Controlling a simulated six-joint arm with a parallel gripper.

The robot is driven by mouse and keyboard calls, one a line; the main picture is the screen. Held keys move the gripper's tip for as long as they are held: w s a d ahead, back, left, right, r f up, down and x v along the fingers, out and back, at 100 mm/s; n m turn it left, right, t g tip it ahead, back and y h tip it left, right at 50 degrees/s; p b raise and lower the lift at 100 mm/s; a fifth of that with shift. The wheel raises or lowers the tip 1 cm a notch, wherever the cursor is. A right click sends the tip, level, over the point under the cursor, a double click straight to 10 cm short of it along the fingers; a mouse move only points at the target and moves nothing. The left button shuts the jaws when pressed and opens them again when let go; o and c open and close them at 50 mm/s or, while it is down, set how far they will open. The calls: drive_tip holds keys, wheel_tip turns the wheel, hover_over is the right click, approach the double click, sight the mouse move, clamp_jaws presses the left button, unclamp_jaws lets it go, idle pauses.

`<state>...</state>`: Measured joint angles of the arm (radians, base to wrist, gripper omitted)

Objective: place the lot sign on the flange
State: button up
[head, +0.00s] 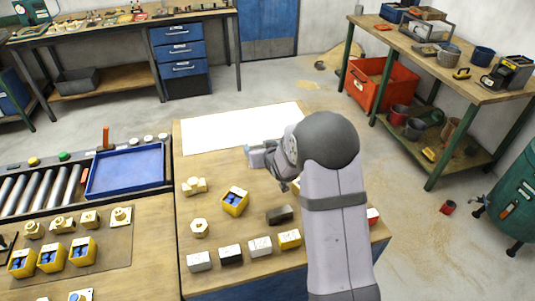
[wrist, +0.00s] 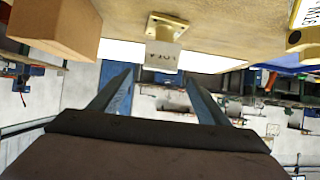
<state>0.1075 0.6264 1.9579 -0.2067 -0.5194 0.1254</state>
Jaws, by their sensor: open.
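My gripper (head: 254,156) is above the far part of the bench in the head view, fingers apart and empty. In the wrist view its two blue-grey fingers (wrist: 160,82) stand open. A brass flange (wrist: 168,26) with a square plate shows beyond the fingertips. A small pale sign (wrist: 163,57) with dark lettering shows at its near end, in line with the gap between the fingers. I cannot tell whether sign and flange touch. Brass parts (head: 194,186) and (head: 199,228) lie left on the bench; I cannot match them surely to the wrist view.
A white sheet (head: 230,128) covers the bench's far end. A yellow box with blue inside (head: 235,201), a dark block (head: 279,215) and several small blocks (head: 260,247) occupy the front. A blue tray (head: 126,170) lies left. My arm hides part of the bench's right side.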

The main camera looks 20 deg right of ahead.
drive_tip(key=b+v, duration=0.1)
drive_tip(key=v, duration=0.7)
drive_tip(key=shift+b, duration=0.3)
drive_tip(key=s+a+r+g+p, duration=0.2)
drive_tip(key=s+g+p, duration=0.4)
drive_tip(key=s, duration=1)
drive_tip(key=s+a+r+g+p, duration=0.2)
drive_tip(key=s+r+g+p, duration=0.2)
drive_tip(key=s, duration=1.2)
drive_tip(key=g+p, duration=0.2)
drive_tip(key=p, duration=0.1)
drive_tip(key=shift+p, duration=0.4)
